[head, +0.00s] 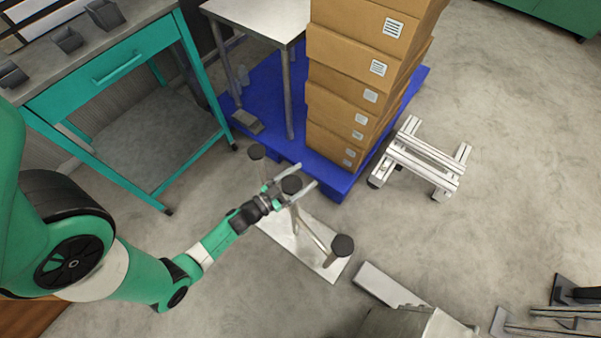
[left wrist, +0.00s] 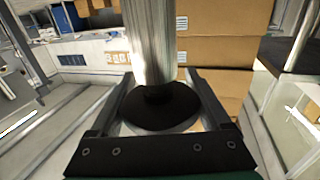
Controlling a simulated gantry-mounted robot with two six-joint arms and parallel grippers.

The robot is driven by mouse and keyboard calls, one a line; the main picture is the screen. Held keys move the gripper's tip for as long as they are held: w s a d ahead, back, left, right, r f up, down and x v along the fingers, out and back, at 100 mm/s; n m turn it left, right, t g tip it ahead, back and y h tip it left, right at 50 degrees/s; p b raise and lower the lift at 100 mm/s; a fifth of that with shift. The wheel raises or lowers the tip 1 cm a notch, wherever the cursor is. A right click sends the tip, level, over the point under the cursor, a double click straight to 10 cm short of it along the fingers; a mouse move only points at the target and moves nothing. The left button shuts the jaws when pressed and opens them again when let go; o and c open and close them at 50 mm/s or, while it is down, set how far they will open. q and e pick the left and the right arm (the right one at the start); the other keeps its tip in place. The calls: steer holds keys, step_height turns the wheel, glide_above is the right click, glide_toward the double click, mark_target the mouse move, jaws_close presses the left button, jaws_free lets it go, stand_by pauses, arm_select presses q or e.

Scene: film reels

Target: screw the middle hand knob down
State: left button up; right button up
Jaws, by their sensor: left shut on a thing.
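Three dark round hand knobs stand in a row over a pale plate (head: 322,262) on the floor in the head view: the far knob (head: 257,151), the middle hand knob (head: 291,185) and the near knob (head: 342,246). My left gripper (head: 306,175) has its two fingers on either side of the middle knob. In the left wrist view the black knob (left wrist: 162,107) sits between the fingers, with a metal post (left wrist: 149,40) running from it. The left gripper is shut on this knob. The knob's thread is not visible. My right gripper is not in view.
A tall stack of cardboard boxes (head: 345,100) stands on a blue pallet (head: 341,183) just beyond the knobs. A teal workbench (head: 110,60) is at the upper left. A metal frame (head: 420,158) stands right of the pallet.

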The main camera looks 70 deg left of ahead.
arm_select(q)
steer(key=m+h, duration=0.2)
steer(key=h, duration=0.2)
steer(key=d+m+h, duration=0.1)
steer(key=m+h, duration=0.2)
steer(key=h, duration=0.1)
steer(key=d+m+g+h+p, duration=0.1)
steer(key=m+h, duration=0.2)
steer(key=h, duration=0.1)
steer(key=shift+s+d+h, duration=0.1)
steer(key=shift+d+h, duration=0.05)
steer(key=shift+h, duration=0.15)
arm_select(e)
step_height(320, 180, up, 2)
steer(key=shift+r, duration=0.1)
arm_select(q)
steer(key=shift+r, duration=0.15)
steer(key=o, duration=1.2)
